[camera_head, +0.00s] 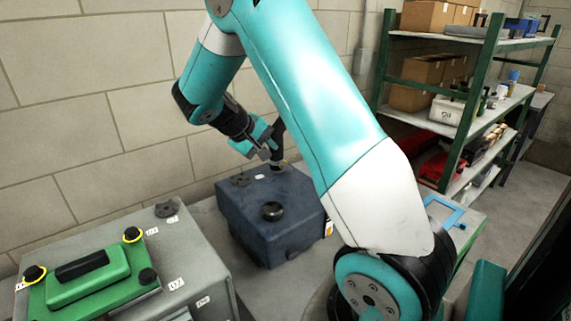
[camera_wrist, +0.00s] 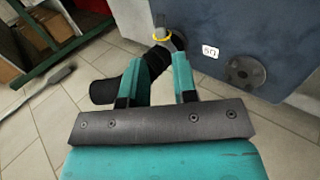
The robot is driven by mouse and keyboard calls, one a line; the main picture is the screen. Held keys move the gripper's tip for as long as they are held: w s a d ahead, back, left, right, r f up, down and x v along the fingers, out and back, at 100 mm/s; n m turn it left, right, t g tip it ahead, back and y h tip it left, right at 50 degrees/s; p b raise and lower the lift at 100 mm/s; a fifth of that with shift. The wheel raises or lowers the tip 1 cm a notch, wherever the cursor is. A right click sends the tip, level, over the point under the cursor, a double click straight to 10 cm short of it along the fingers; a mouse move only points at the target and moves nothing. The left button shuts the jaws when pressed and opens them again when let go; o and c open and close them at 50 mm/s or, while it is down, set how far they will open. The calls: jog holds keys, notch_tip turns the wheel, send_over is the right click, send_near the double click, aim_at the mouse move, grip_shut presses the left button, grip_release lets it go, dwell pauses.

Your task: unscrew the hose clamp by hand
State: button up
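A short black hose (camera_wrist: 130,84) shows in the wrist view, running from the dark blue tank (camera_wrist: 220,35) past my left finger. At its tank end is a small grey metal piece with a yellow ring, which looks like the hose clamp (camera_wrist: 162,37). My gripper (camera_wrist: 163,62) is open, its two teal fingers apart, with the clamp just beyond the fingertips. Whether the fingers touch the hose is unclear. In the head view my gripper (camera_head: 264,150) is above the back of the tank (camera_head: 265,235), beside the black hose (camera_head: 278,133); the clamp is not clear there.
A black cap (camera_head: 272,211) sits on the tank. A grey box (camera_head: 205,285) to the left carries a green unit (camera_head: 90,280) with yellow-ringed knobs. A block wall (camera_head: 110,120) is close behind. Loaded green shelves (camera_head: 465,120) stand right.

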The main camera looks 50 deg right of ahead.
aim_at(283, 164)
jog(key=p+x, duration=0.2)
jog(key=x, duration=0.7)
jog(key=shift+d+f, duration=0.2)
jog(key=shift+f, duration=0.1)
grip_shut()
